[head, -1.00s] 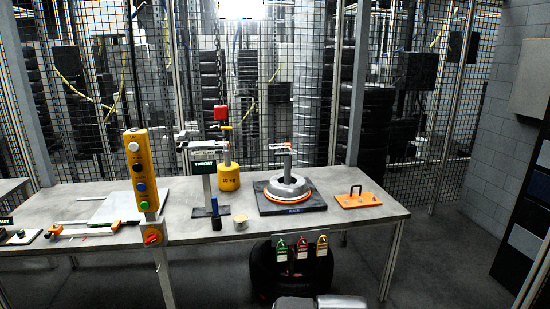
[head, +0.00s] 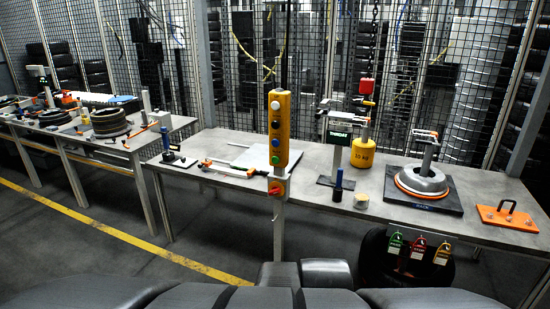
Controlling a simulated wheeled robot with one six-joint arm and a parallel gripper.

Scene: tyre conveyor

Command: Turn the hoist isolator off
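The hoist isolator appears to be the red rotary knob on a yellow-orange plate (head: 277,188), low on a post at the table's front edge. It sits just below the tall yellow pendant box (head: 279,128) with its column of coloured buttons. The knob is too small to read its position. My gripper is not in view. Dark grey rounded parts of my own body fill the bottom edge, apart from the isolator.
The grey table (head: 345,205) carries a yellow weight (head: 363,153), a wheel hub on a plate (head: 422,180) and an orange handled plate (head: 506,217). Coloured padlocks (head: 418,248) hang at its front. Another table stands left. The floor left of the yellow line (head: 120,235) is clear.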

